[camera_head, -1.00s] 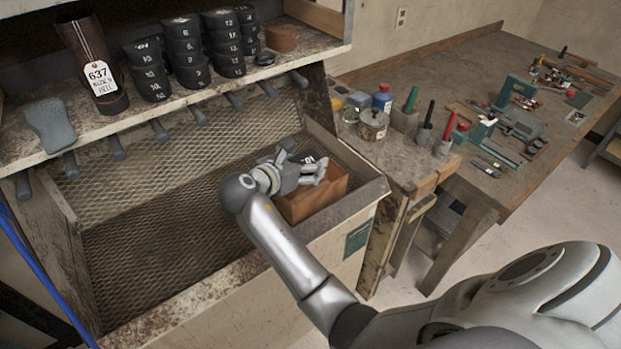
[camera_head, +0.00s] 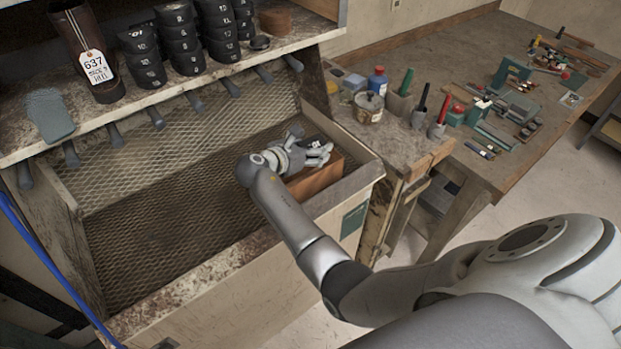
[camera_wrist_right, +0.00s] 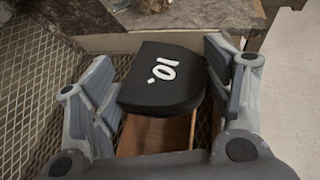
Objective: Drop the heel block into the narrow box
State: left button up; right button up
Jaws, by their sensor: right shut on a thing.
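The heel block (camera_wrist_right: 162,78) is black with a white "10." on its top. In the right wrist view it sits between the two fingers of my right gripper (camera_wrist_right: 160,66), which is shut on it. The narrow box (camera_head: 318,179) is brown, wood-like and open-topped. It stands at the right end of the mesh-floored bin. Its inside and walls (camera_wrist_right: 150,135) show below the block in the wrist view. In the head view my right gripper (camera_head: 318,153) is over the box and hides most of the block. How far the block is above the rim is hard to tell. My left gripper is not in view.
A shelf (camera_head: 190,98) above the bin holds stacked black heel blocks (camera_head: 186,40), a tagged boot (camera_head: 85,50) and a grey sole-shaped piece (camera_head: 49,115). Pegs line its front edge. A side bench (camera_head: 395,140) with jars and tools stands right of the bin. The bin's mesh floor (camera_head: 170,215) is clear.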

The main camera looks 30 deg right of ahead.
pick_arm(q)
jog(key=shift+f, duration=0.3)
pick_arm(e)
jog(key=shift+f, duration=0.2)
jog(key=o, duration=1.2)
jog(key=shift+r, duration=0.1)
notch_tip(320, 180, up, 10)
